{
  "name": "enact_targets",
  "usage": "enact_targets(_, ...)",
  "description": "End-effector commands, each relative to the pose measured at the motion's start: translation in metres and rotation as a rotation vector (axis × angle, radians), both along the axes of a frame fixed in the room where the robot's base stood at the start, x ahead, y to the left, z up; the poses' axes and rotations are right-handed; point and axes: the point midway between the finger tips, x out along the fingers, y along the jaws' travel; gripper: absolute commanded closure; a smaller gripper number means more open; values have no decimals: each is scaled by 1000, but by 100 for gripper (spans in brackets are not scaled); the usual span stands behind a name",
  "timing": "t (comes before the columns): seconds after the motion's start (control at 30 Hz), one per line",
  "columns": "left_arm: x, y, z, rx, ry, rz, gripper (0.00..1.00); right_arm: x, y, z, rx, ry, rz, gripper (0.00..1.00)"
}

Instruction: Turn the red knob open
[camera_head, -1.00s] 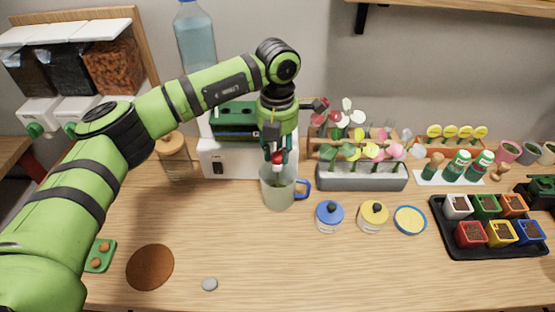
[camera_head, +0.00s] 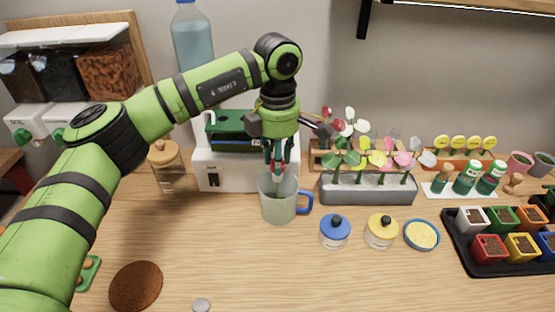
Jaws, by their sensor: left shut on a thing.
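My left gripper (camera_head: 278,168) points straight down in front of the white dispenser (camera_head: 212,174), just over the clear mug. Its fingers are closed around a small red part, the red knob (camera_head: 284,166). Only slivers of the knob show between the fingers, so how far it is turned cannot be seen. The clear mug (camera_head: 279,207) with a blue handle (camera_head: 305,204) stands upright right below the fingertips. Its inside is partly hidden, and I cannot tell whether it holds anything. My right gripper is not in view.
A blue-lidded jar (camera_head: 335,232), a yellow-lidded jar (camera_head: 382,231) and a grey planter (camera_head: 366,190) of flowers stand right of the mug. A black tray (camera_head: 474,263) of coloured pots is far right. A brown disc (camera_head: 136,286) lies front left.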

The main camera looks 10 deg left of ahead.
Motion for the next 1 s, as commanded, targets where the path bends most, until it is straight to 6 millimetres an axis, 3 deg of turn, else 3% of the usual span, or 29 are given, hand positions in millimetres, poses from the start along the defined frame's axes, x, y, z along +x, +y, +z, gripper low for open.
enact_targets(0.7,0,0,0,0,0,-74,100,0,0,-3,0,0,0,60)
enact_targets(0.73,0,0,0,0,0,-74,60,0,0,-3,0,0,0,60)
enact_targets(0.77,0,0,0,0,0,-74,48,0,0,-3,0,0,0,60)
enact_targets(0.8,0,0,0,0,-1,-74,44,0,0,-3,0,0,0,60)
enact_targets(1.0,0,0,0,0,0,-73,44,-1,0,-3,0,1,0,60)
